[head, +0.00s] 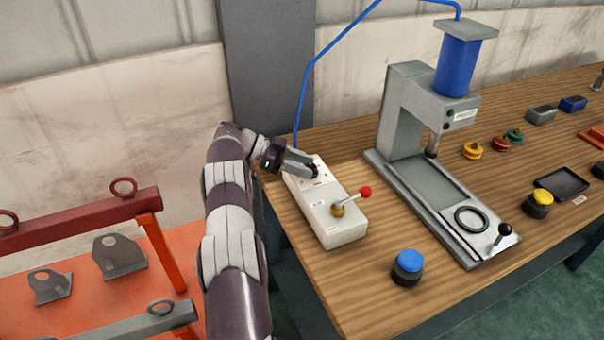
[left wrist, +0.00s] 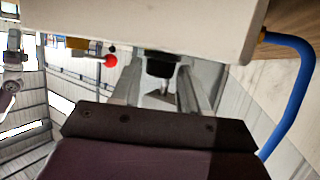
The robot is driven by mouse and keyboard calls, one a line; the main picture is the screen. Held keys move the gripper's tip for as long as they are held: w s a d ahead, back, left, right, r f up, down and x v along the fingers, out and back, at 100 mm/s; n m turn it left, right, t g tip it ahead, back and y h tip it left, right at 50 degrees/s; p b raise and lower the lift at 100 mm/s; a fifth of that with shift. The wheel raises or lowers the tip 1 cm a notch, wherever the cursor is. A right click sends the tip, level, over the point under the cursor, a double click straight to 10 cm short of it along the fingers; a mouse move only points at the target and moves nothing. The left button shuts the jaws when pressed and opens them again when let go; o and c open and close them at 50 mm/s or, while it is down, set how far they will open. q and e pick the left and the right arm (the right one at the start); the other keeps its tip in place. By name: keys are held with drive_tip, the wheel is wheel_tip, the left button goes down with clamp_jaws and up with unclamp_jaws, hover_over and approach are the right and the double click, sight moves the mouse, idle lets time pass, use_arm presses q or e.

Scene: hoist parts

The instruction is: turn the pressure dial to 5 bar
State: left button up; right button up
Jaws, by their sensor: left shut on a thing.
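The pressure dial (left wrist: 160,66) is a black knob on the face of the white control box (head: 334,222), near its far end. My left gripper (head: 313,170) is shut on the dial; in the left wrist view its two fingers (left wrist: 158,92) stand on either side of the black knob. The dial's scale and pointer are too small or hidden, so the setting cannot be read. My right gripper is not in view.
The box also bears a red-tipped lever (head: 364,191) on a brass base. A blue hose (head: 304,90) runs up from behind it. A grey press (head: 408,115) with a blue cylinder stands to the right. A blue button (head: 408,262) sits near the wooden table's front edge.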

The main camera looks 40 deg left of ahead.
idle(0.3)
use_arm(q)
drive_tip(key=o, duration=0.8)
drive_tip(key=shift+o, duration=0.2)
drive_tip(key=shift+d, duration=0.1)
drive_tip(key=r, duration=0.4)
drive_tip(key=shift+w+d+r+b, duration=0.2)
drive_tip(key=shift+d+r+b, duration=0.05)
drive_tip(key=shift+r+b, duration=0.1)
drive_tip(key=w+d+r, duration=0.2)
drive_tip(key=d+r, duration=0.4)
drive_tip(key=d, duration=0.5)
drive_tip(key=shift+r+b, duration=0.2)
drive_tip(key=shift+b, duration=0.2)
